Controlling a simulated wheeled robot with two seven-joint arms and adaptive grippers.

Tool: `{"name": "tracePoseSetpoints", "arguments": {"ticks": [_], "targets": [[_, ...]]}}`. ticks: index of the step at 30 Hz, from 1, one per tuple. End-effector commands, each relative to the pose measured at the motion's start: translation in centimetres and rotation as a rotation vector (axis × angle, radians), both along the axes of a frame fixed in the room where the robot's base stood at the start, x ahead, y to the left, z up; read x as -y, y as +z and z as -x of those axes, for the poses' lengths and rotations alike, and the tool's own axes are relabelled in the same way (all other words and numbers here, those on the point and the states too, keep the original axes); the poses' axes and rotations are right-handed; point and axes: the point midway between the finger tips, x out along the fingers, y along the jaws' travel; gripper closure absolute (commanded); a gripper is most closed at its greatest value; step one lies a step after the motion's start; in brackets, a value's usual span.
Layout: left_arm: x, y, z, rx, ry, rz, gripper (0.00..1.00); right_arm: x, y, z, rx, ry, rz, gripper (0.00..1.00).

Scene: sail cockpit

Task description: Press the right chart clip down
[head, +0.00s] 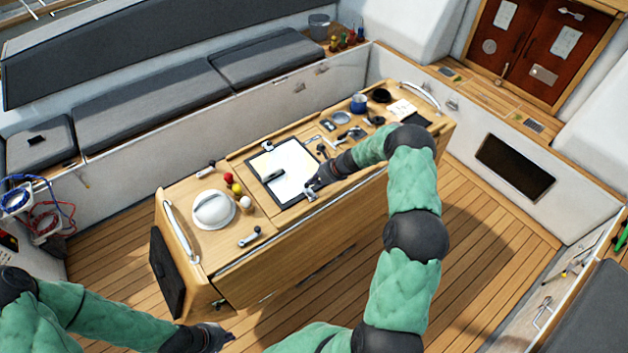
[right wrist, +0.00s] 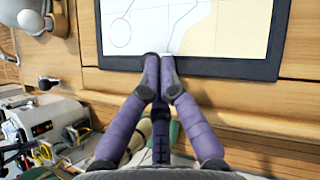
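The chart board (head: 262,172), dark-edged with a white chart (head: 293,170), lies on the cockpit table. A clip (head: 267,146) shows at its far edge. A small silver piece (head: 310,195), perhaps the right clip, shows at the near right edge beside my right gripper (head: 317,184). In the right wrist view the board (right wrist: 200,67) fills the top, and my right gripper (right wrist: 160,60) has its fingertips nearly together at the board's edge. A pale bit shows at the tips; the clip is mostly hidden there. My left gripper (head: 212,335) is low, off the table's near side.
A white domed compass (head: 213,208), small coloured pieces (head: 231,185) and a winch handle (head: 249,237) stand left of the board. A blue mug (head: 358,103) and small items stand at its right. A grab rail (head: 181,235) edges the table's left end.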

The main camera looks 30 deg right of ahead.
Motion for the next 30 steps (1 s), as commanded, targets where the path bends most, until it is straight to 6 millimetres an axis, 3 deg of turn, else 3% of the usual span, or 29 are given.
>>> {"name": "tracePoseSetpoints", "arguments": {"ticks": [8, 11, 24, 30], "targets": [[0.0, 0.9, 0.0, 0.000, 0.000, 0.000, 1.00, 0.6, 1.4, 0.7, -0.001, 0.001, 0.000, 1.00], [0.0, 1.6, 0.0, 0.000, 0.000, 0.000, 1.00, 1.0, 2.6, 1.3, 0.001, 0.006, 0.000, 1.00], [0.0, 0.5, 0.0, 0.000, 0.000, 0.000, 1.00, 3.6, 10.1, 1.2, 0.002, 0.010, 0.002, 1.00], [0.0, 0.4, 0.0, 0.000, 0.000, 0.000, 1.00, 4.1, 11.5, 1.3, -0.001, 0.009, 0.000, 1.00]]}}
